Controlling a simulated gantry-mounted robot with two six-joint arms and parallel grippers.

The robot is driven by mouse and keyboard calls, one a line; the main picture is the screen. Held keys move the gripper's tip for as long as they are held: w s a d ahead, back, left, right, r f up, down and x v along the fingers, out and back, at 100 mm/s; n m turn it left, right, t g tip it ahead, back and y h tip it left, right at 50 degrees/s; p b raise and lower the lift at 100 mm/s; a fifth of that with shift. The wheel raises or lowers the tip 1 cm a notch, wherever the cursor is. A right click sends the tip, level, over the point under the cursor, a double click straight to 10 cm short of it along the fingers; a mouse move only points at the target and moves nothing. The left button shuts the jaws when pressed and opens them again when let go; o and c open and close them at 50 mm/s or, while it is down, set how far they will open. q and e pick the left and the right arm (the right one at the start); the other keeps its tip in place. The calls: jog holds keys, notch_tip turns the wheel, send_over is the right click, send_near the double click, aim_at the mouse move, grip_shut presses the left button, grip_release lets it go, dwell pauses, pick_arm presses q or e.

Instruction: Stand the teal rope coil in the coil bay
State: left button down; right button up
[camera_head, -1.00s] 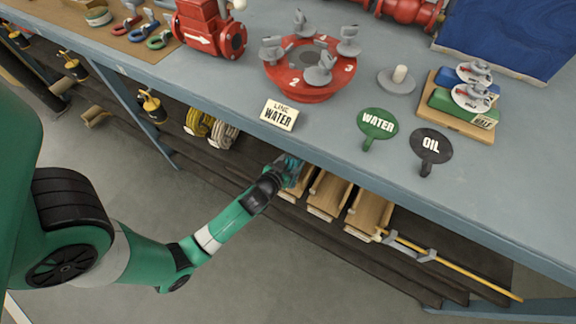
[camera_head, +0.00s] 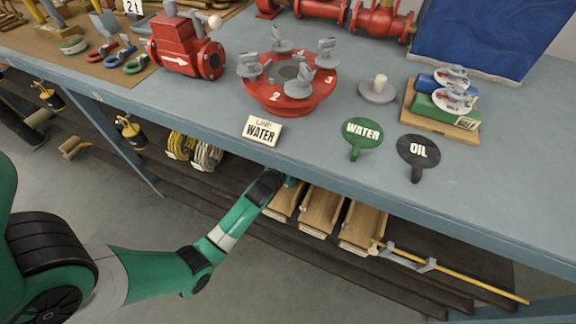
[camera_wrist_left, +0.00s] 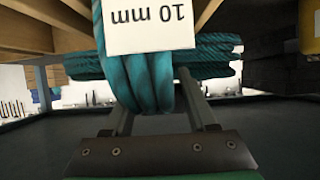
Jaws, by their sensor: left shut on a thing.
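The teal rope coil (camera_wrist_left: 150,72) fills the middle of the left wrist view, with a white tag (camera_wrist_left: 150,25) reading "10 mm" upside down. My left gripper (camera_wrist_left: 160,105) is shut on the coil's wrapped strands. In the head view my left gripper (camera_head: 287,181) reaches under the bench's front edge, left of the wooden bays (camera_head: 283,204); only a sliver of teal shows there. The bench hides most of the coil. A yellow coil (camera_head: 180,145) and a whitish coil (camera_head: 207,156) stand on the lower shelf to the left. I cannot tell which space is the coil bay.
The blue-grey bench top (camera_head: 300,150) overhangs the lower shelf. A yellow rod (camera_head: 470,285) lies right of the bays. Brass-topped black items (camera_head: 131,132) hang at the left.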

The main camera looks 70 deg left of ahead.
pick_arm(q)
jog(key=shift+f, duration=0.45)
jog(key=shift+c, duration=1.7)
grip_release()
jog(key=shift+o, duration=1.1)
jog(key=p+v, duration=0.4)
jog(key=v, duration=0.7)
jog(key=shift+s+d+r+p, duration=0.2)
jog(key=shift+p, duration=0.2)
